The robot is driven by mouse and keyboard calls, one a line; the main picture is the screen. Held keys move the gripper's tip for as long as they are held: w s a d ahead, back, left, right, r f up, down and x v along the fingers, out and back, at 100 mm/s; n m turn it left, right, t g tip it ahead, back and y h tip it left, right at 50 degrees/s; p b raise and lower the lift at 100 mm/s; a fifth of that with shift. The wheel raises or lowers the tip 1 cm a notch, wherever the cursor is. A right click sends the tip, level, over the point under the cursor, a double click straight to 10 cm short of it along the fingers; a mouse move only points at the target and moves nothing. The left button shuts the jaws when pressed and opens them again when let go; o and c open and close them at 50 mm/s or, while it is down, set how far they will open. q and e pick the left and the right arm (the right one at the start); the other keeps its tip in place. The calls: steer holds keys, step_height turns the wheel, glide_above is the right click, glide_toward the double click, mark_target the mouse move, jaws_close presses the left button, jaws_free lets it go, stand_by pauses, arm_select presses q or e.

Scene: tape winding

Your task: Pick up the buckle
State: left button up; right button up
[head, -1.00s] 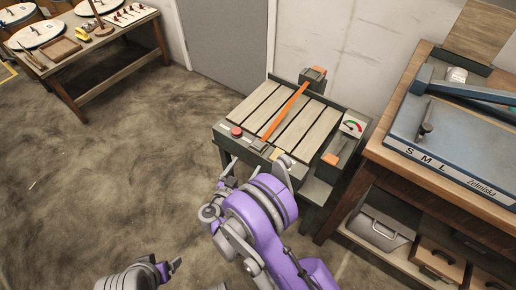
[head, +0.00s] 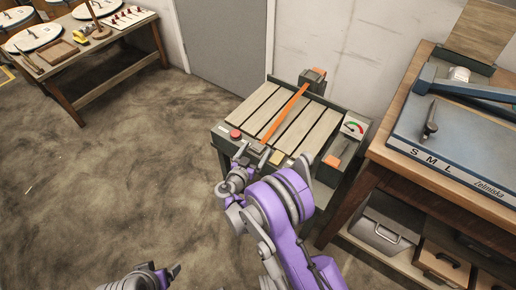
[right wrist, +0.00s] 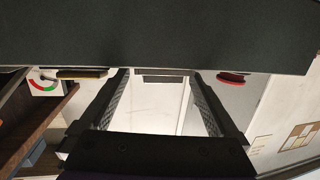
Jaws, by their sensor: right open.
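A small dark block (head: 257,149), which looks like the buckle, sits at the near end of an orange strap (head: 285,112) on the slatted machine (head: 330,104). My right gripper (head: 241,157) is at the machine's front edge, just left of and nearer than this block. In the right wrist view the right gripper (right wrist: 160,75) is open, its fingers wide apart and empty. A dark edge of the machine (right wrist: 155,35) covers the top of that view, and a small dark piece (right wrist: 160,79) shows between the fingertips. My left gripper (head: 170,270) is low at the left, far from the machine.
A red button (head: 235,134) and a yellow piece (head: 277,157) flank the dark block. A gauge (head: 353,127) is at the machine's right. A wooden bench (head: 395,158) with a blue tool stands close at right.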

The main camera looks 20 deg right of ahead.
mark_target(256, 151)
jaws_close()
stand_by(0.4)
steer(key=shift+r, duration=0.15)
step_height(256, 151, up, 10)
steer(key=p, duration=0.2)
steer(key=shift+p, duration=0.4)
